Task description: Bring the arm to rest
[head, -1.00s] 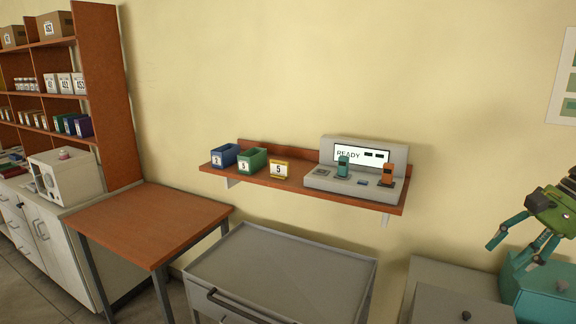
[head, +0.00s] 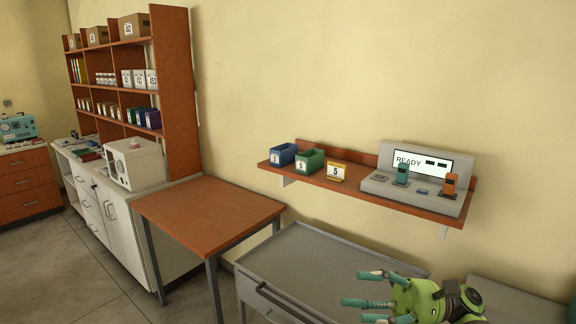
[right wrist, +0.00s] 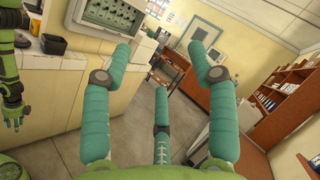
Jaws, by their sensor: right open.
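My right gripper (head: 368,290) shows at the lower right of the head view, in front of the grey cart. Its teal fingers are spread and point left, with nothing between them. In the right wrist view my right gripper (right wrist: 165,70) also has its fingers apart and empty, with the room beyond them. At the left edge of that view hangs a green arm of mine (right wrist: 12,80) with a hand at its lower end. I cannot tell the state of that hand. My left gripper is not in the head view.
A grey cart (head: 310,268) stands below the wall shelf (head: 318,176), which holds bins and a device reading READY (head: 420,163). A wooden table (head: 208,214) is left of the cart. A white counter (head: 120,225) and tall shelving (head: 178,90) stand further left. Floor is open at lower left.

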